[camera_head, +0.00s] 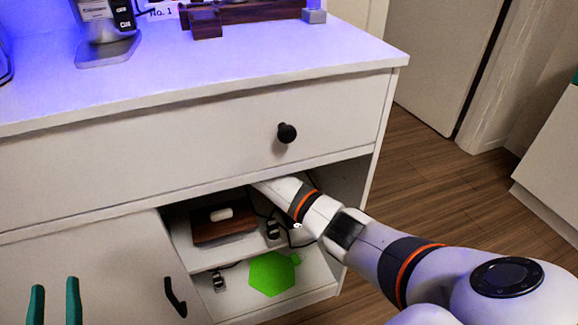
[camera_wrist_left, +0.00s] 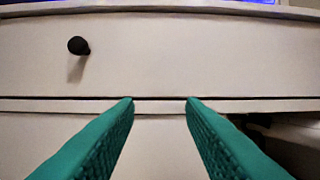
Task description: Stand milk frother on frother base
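I cannot pick out the milk frother for certain. A small grey block (camera_head: 314,16) with a bluish upright part stands at the counter's back right; it may be the frother base, but its top is cut off. My left gripper (camera_head: 55,302) is at the bottom left, in front of the cabinet door. In the left wrist view my left gripper (camera_wrist_left: 160,106) has its teal fingers apart with nothing between them. My right arm reaches into the open cabinet under the drawer; its gripper is hidden inside, so any held thing is hidden too.
The white counter (camera_head: 240,62) carries a machine (camera_head: 108,30) and dark wooden pieces (camera_head: 203,24). Below are a closed drawer with a black knob (camera_head: 287,133) and a door (camera_head: 85,265). Inside the cabinet are a brown box (camera_head: 224,231), cables and a bright green flat shape (camera_head: 272,274).

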